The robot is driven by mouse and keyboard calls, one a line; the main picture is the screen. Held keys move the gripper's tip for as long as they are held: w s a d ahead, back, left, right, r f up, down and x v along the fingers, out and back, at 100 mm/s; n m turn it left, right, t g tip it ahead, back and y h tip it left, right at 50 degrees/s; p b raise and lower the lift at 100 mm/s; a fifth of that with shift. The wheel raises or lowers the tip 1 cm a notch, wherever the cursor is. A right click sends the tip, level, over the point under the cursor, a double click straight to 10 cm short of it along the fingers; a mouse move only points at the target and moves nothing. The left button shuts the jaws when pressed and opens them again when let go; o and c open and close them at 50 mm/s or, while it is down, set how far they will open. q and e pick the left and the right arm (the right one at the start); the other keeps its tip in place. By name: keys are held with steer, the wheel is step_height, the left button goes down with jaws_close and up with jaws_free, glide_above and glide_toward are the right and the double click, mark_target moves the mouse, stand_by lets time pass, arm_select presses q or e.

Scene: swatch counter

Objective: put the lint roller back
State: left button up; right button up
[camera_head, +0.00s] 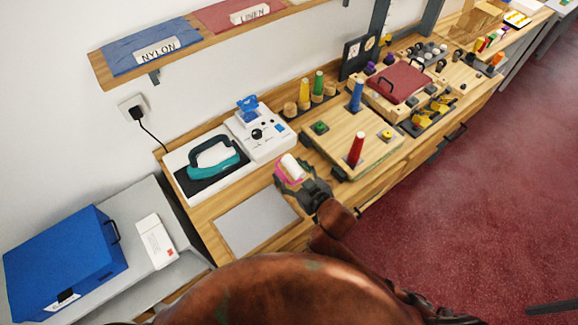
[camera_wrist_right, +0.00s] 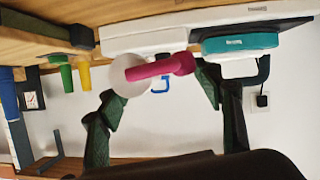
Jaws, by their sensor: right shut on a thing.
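The lint roller, with a white roll (camera_head: 290,167) and a pink handle, is at the front of the wooden counter in the head view, before the white machine. My right gripper (camera_head: 297,184) is shut on it, partly hiding the handle. In the right wrist view the white roll (camera_wrist_right: 130,75) and pink handle (camera_wrist_right: 162,67) show between my dark green fingers (camera_wrist_right: 158,95). Exactly where the fingers touch is hard to see. My left gripper is not in view.
A teal-handled iron (camera_head: 213,157) stands on a white-and-black base left of the white machine (camera_head: 262,133). A bare grey panel (camera_head: 256,222) lies at the counter's front left. A wooden board with blue and red spools (camera_head: 356,149) is to the right.

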steer(key=s+r, duration=0.3)
steer(key=s, duration=0.3)
steer(key=w+d+r+m+t+h, duration=0.1)
steer(key=w+d+m+h, duration=0.1)
steer(key=d, duration=0.8)
steer(key=w+d+r+m+t+h, duration=0.1)
steer(key=d+m+h, duration=0.3)
steer(key=d, duration=0.6)
steer(key=shift+w+d+r+h, duration=0.2)
steer(key=shift+w+d+h, duration=0.05)
steer(key=shift+w+h, duration=0.25)
